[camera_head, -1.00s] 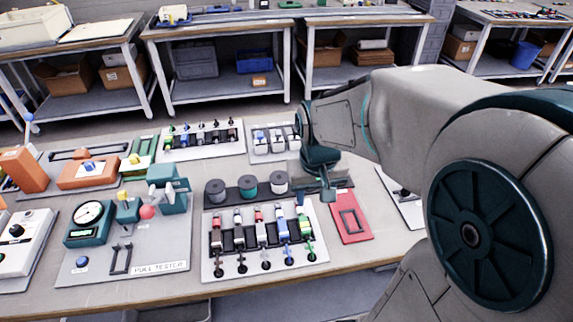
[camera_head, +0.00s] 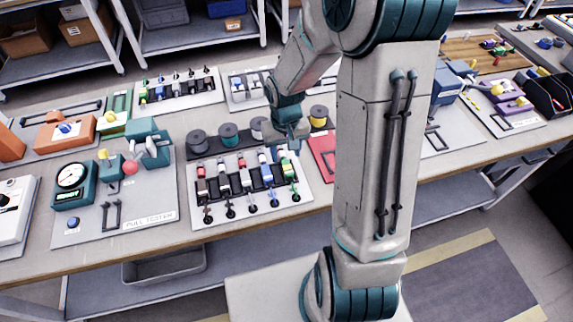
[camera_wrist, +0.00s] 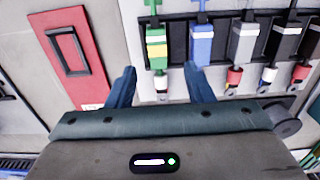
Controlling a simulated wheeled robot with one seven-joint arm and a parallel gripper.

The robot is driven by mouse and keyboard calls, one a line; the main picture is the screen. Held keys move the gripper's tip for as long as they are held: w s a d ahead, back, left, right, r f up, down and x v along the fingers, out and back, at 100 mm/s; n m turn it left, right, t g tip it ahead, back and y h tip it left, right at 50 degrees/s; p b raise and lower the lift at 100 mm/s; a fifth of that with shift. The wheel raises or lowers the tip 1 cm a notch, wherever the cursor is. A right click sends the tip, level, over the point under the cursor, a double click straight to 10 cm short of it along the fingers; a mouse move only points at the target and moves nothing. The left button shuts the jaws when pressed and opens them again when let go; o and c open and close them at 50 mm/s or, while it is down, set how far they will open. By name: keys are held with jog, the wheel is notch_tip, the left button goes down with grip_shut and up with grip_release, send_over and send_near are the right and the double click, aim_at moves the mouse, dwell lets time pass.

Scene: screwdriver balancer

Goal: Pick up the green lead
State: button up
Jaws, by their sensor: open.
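The green lead (camera_head: 287,171) is the rightmost in a row of leads on a black holder in the head view, with its green clip toward the front. In the wrist view the green lead (camera_wrist: 156,48) lies just beyond my gripper (camera_wrist: 161,76), in line with the gap between the fingers. Its pale far end shows between the two blue fingers, which are apart and hold nothing. In the head view my gripper (camera_head: 291,143) is above the back end of the green lead. I cannot tell the exact height.
A blue lead (camera_wrist: 201,42) sits right beside the green one, with several others beyond. Spools (camera_head: 228,133) stand behind the holder. A pull tester (camera_head: 150,205) is at the left.

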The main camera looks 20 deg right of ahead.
aim_at(286, 164)
jog(key=shift+w+d+f+p, duration=0.1)
jog(key=shift+f+p, duration=0.05)
jog(key=shift+f, duration=1.25)
jog(key=shift+w+d+f+p, duration=0.1)
jog(key=shift+f+p, duration=0.05)
jog(key=shift+f, duration=1.25)
jog(key=c, duration=1)
